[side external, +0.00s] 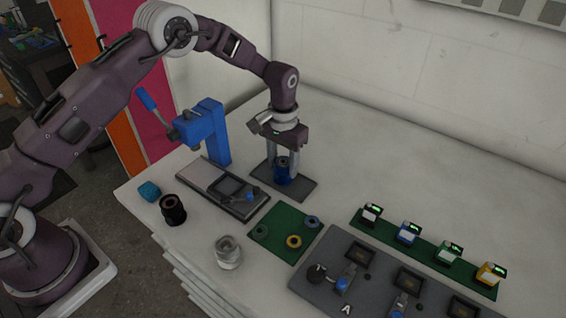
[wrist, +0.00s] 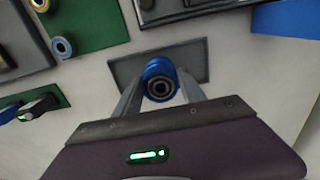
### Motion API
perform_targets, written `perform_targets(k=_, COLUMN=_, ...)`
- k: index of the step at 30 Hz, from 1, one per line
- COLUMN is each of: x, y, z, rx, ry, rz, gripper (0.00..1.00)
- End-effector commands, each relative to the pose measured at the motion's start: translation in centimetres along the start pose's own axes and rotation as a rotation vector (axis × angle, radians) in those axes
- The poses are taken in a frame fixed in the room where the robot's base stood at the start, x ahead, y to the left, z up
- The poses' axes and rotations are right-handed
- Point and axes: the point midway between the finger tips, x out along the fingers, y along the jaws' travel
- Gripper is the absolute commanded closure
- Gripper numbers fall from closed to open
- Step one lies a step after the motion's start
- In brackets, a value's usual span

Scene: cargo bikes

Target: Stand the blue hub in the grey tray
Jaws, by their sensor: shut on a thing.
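The blue hub (side external: 282,179) is upright between the fingers of my gripper (side external: 283,168), which is shut on it. In the wrist view the hub (wrist: 160,80) shows its round end with a dark centre bore, between the two fingers (wrist: 160,90). The grey tray (side external: 303,190) is a flat dark rectangle under the hub; it also shows in the wrist view (wrist: 192,50). The hub is over the tray, and its lower end is at or very near the surface. I cannot tell whether it touches.
A blue press (side external: 213,130) stands left of the tray, beside a grey fixture (side external: 222,190). In front are a green mat (side external: 268,240) with rings, a black spool (side external: 173,210), a clear cylinder (side external: 228,252) and a dark board (side external: 340,255). The table behind right is clear.

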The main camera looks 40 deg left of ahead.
Motion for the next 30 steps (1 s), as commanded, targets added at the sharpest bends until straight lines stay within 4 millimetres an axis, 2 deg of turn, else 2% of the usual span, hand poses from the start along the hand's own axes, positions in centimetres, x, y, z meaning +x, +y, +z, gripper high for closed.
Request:
perform_targets(k=6, x=0.1, y=0.0, z=0.0, rx=0.000, ry=0.001, rz=0.000, gripper=0.91)
perform_targets(k=7, x=0.2, y=0.0, z=0.0, rx=0.000, ry=0.000, rz=0.000, gripper=0.51)
perform_targets(k=10, x=0.2, y=0.0, z=0.0, rx=0.000, ry=0.000, rz=0.000, gripper=0.31)
perform_targets(k=20, x=-0.1, y=0.0, z=0.0, rx=0.001, ry=0.001, rz=0.000, gripper=0.31)
perform_targets(k=23, x=-1.7, y=0.0, z=-0.1, rx=0.001, ry=0.004, rz=0.000, gripper=0.31)
perform_targets(k=30, x=-8.3, y=0.0, z=-0.1, rx=0.001, ry=0.005, rz=0.000, gripper=0.31)
